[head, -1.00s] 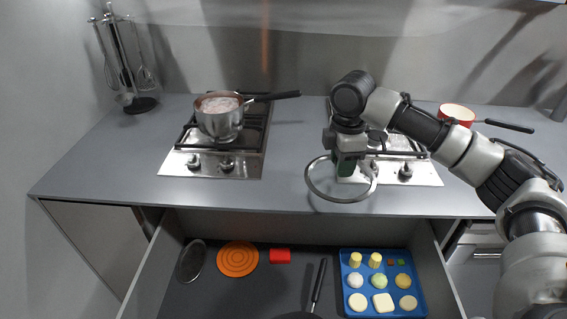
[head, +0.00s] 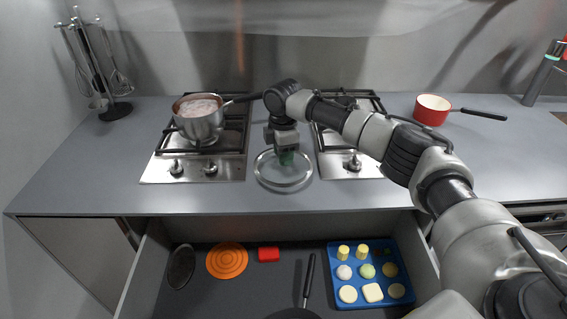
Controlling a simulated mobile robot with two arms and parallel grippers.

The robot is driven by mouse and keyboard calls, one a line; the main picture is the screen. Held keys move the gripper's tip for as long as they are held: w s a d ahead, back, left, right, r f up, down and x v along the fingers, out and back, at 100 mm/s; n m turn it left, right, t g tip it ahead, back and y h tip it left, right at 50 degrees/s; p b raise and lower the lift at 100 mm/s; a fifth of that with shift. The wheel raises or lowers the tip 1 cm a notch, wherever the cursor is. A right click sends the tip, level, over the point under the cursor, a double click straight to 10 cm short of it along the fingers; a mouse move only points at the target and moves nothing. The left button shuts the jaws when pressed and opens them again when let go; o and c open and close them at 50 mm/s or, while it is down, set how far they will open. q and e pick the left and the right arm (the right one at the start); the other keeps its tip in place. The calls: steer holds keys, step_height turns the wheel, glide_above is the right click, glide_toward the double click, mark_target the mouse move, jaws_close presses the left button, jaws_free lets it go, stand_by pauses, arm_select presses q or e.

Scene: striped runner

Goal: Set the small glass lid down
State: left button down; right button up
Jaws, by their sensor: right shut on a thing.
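The small glass lid (head: 283,181) is a clear disc with a pale rim in the head view, over the grey counter (head: 225,198) between the two hobs. It looks about level; I cannot tell whether its rim touches the counter. My right gripper (head: 286,157) points down from above and is shut on the lid, near its middle. The gripper hides the lid's knob. My left gripper is not in view.
A steel saucepan (head: 199,124) with pinkish contents stands on the left hob (head: 153,169). A red pan (head: 432,113) stands at the back right. Below, an open drawer (head: 215,290) holds an orange trivet (head: 227,261) and a blue tray (head: 375,302) of food pieces.

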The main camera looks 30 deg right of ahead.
steer(key=shift+f+p, duration=0.3)
steer(key=shift+f, duration=1.55)
steer(key=shift+f, duration=0.2)
steer(key=o, duration=1.1)
step_height(320, 180, up, 12)
steer(key=shift+r+b, duration=0.2)
steer(key=shift+b, duration=0.35)
